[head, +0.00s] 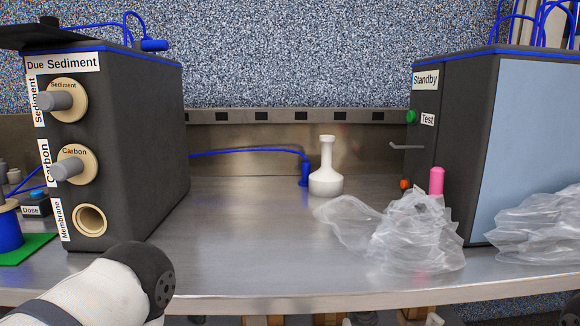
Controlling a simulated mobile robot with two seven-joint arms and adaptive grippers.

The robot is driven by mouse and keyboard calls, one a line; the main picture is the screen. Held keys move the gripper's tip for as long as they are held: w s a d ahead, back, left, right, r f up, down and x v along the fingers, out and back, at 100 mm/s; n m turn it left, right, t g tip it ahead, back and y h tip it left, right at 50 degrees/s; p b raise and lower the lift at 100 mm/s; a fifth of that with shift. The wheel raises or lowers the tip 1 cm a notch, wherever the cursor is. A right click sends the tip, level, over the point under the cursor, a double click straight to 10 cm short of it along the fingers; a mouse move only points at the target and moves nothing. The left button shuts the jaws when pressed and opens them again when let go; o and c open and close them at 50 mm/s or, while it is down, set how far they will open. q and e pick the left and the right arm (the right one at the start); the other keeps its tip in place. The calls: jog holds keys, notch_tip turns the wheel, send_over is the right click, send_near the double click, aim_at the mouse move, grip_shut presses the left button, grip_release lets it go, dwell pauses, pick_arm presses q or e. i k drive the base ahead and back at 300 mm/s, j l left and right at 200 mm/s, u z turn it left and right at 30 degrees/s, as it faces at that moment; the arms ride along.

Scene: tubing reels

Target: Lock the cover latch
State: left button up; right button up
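A dark cabinet (452,125) labelled "Standby" and "Test" stands at the right, with a pale blue panel (525,140) on its near face. A small grey lever (406,147) sticks out to the left from its left face, roughly level; it may be the cover latch, but I cannot tell if it is locked. A green button (410,117) is above it and a small orange knob (405,184) below it. A white and dark link of my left arm comes in at the lower left. Neither gripper is in view.
Crumpled clear plastic bags (415,235) lie in front of the cabinet, beside a pink-topped object (437,180). A white flask (326,172) and a blue hose (250,153) are at the back. A dark filter housing (140,140) stands left. The metal bench's middle (245,235) is clear.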

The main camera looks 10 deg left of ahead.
aim_at(145, 45)
jog(key=k+j+u, duration=0.1)
jog(key=u, duration=0.3)
jog(key=k+j+u, duration=0.1)
jog(key=u, duration=0.3)
jog(key=j+u, duration=0.2)
jog(key=u, duration=0.2)
jog(key=k+j, duration=0.05)
